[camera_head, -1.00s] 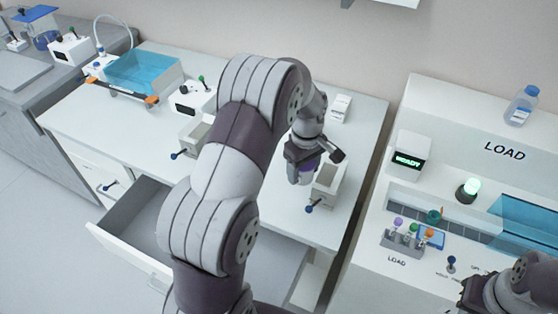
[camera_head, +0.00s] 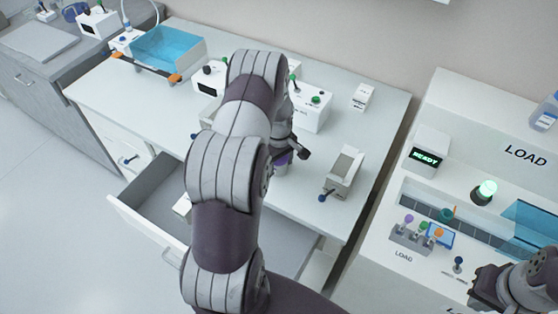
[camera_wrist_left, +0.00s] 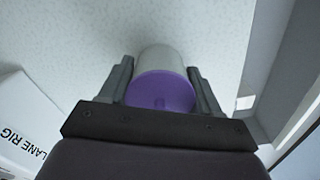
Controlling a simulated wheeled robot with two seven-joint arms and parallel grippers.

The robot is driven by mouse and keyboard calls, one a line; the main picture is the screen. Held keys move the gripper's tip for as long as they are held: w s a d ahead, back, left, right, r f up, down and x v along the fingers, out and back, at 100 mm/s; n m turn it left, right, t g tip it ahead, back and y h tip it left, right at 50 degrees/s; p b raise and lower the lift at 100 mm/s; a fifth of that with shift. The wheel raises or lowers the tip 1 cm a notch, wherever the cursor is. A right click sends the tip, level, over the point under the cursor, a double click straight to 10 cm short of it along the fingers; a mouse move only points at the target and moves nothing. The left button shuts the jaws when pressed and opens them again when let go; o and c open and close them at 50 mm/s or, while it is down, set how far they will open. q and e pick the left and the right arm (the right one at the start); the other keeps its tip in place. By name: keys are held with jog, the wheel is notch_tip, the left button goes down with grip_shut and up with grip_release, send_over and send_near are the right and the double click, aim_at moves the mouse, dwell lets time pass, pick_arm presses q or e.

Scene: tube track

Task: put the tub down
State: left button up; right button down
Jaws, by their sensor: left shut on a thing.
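The tub is a pale cylinder with a purple lid (camera_head: 281,159). In the left wrist view the purple lid (camera_wrist_left: 163,92) faces the camera, and the pale side (camera_wrist_left: 162,60) shows beyond it. My left gripper (camera_wrist_left: 163,85) is shut on the tub, one finger on each side. In the head view it is over the white bench (camera_head: 250,215), left of a small open-topped white box (camera_head: 343,174). My arm hides part of the tub, and I cannot tell if its base touches the bench. My right gripper (camera_head: 482,287) is at the lower right edge; its fingers are unclear.
A drawer (camera_head: 150,205) stands open at the bench front. White devices (camera_head: 311,108) and a blue clear tank (camera_head: 168,48) stand behind. A box marked LANE RIG (camera_wrist_left: 22,115) is beside my left gripper. The LOAD station (camera_head: 428,155) with a tube rack (camera_head: 410,238) is right.

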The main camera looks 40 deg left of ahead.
aim_at(282, 159)
pick_arm(q)
jog(key=shift+w+a+f, duration=0.1)
jog(key=shift+f, duration=0.1)
jog(key=shift+f, duration=0.1)
jog(key=o, duration=1.1)
jog(key=shift+c, duration=0.2)
notch_tip(282, 159, up, 12)
jog(key=shift+f+b, duration=0.1)
jog(key=shift+b, duration=0.55)
jog(key=shift+d+r+m, duration=0.4)
jog(key=shift+d+r, duration=0.05)
jog(key=shift+d, duration=0.25)
jog(key=s+d+r+m+t, duration=0.1)
jog(key=s+d+r+m, duration=0.3)
jog(key=s+d+m, duration=1)
jog(key=d, duration=0.3)
jog(key=shift+d, duration=0.15)
